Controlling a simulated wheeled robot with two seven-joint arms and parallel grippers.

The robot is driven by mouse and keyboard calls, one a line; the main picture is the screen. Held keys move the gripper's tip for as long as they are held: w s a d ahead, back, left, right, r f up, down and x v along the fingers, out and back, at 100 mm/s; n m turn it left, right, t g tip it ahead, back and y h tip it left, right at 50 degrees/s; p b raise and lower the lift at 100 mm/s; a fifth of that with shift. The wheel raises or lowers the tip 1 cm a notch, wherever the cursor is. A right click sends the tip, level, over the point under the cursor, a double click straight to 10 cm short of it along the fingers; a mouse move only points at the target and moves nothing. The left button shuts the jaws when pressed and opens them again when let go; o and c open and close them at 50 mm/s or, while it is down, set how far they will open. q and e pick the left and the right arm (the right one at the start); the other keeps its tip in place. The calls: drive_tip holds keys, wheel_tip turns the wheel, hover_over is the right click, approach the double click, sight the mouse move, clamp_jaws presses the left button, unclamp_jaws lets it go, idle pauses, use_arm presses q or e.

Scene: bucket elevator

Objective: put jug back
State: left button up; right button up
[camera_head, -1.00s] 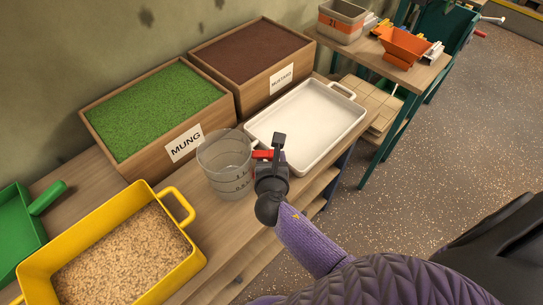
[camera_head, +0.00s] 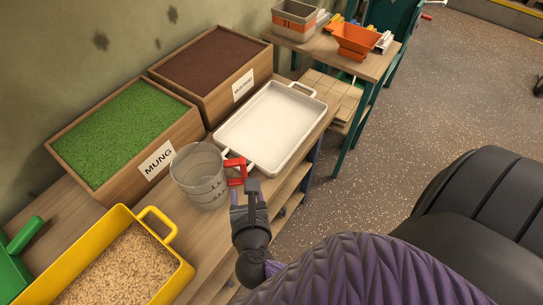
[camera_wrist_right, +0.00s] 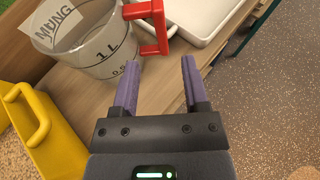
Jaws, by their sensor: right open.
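The clear measuring jug (camera_head: 199,177) with a red handle (camera_head: 236,170) stands upright on the wooden bench, in front of the MUNG box. It looks empty. In the right wrist view the jug (camera_wrist_right: 92,48) is at upper left, with its red handle (camera_wrist_right: 152,25) just beyond my fingertips. My right gripper (camera_head: 251,186) is near the handle, on its front side; in the wrist view its fingers (camera_wrist_right: 160,62) are apart with nothing between them. The handle and fingers appear separate. My left gripper is not in view.
A white tray (camera_head: 226,135) lies right of the jug. A yellow tub (camera_head: 185,270) of grain stands at front left, a green scoop (camera_head: 22,240) at far left. Boxes of mung (camera_head: 160,158) and mustard (camera_head: 243,86) stand behind. Another table (camera_head: 365,70) holds an orange hopper (camera_head: 356,41).

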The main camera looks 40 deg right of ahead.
drive_tip(key=s+f+m+g+y, duration=0.2)
drive_tip(key=s+f+m+g, duration=0.15)
drive_tip(key=f, duration=0.45)
drive_tip(key=s+f+m+g+y, duration=0.15)
drive_tip(key=s+f+m, duration=0.25)
drive_tip(key=f, duration=0.4)
drive_tip(key=s+d+f+m+g+y+b, duration=0.1)
drive_tip(key=s+d+f+m+g+b, duration=0.1)
drive_tip(key=s+f+m, duration=0.5)
drive_tip(key=s+d+f+m+g+y+b, duration=0.1)
drive_tip(key=s+d+f+m+g+b, duration=0.1)
drive_tip(key=s+f+m, duration=0.5)
drive_tip(key=s+d+m+g, duration=0.1)
drive_tip(key=s+m+g, duration=0.1)
drive_tip(key=s+m, duration=0.4)
drive_tip(key=shift+f+m+g, duration=0.25)
drive_tip(key=shift+m+g, duration=0.05)
drive_tip(key=shift+m, duration=0.15)
